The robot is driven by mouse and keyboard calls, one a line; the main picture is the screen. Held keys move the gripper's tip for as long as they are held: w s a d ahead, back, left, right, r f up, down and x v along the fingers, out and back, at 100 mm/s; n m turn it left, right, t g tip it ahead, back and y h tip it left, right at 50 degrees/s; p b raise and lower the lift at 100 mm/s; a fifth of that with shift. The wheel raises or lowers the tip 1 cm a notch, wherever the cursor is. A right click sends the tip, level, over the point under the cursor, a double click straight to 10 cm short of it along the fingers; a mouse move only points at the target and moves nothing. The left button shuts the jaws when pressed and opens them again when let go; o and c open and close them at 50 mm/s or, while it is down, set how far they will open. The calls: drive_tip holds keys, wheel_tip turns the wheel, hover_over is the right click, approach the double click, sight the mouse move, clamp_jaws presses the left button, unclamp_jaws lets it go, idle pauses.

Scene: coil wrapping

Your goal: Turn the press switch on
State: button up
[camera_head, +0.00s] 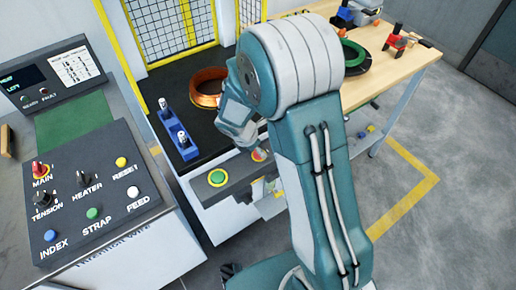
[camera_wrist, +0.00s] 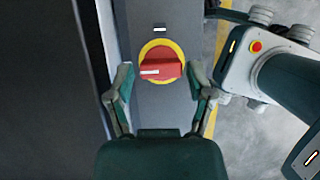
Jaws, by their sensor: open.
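The press switch (camera_wrist: 161,68) is a red rotary knob on a yellow disc, set in a grey strip. Its handle lies about horizontal in the wrist view, with a white mark on its left part. In the head view the switch (camera_head: 259,155) shows small, partly hidden by my arm. My gripper (camera_wrist: 160,80) is open and empty over the strip, one finger to each side of the knob. No contact with the knob shows, and I cannot tell the height left between them. In the head view my wrist hides most of the gripper.
A green button (camera_head: 217,178) sits on the same strip. A control panel (camera_head: 92,190) with knobs and buttons stands at left. A copper coil (camera_head: 208,84) and a blue holder (camera_head: 179,133) lie on the black surface. A wooden table (camera_head: 395,72) with tools stands behind my arm.

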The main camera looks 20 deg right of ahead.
drive_tip(key=shift+d+f, duration=0.1)
drive_tip(key=shift+f, duration=0.2)
drive_tip(key=c, duration=0.9)
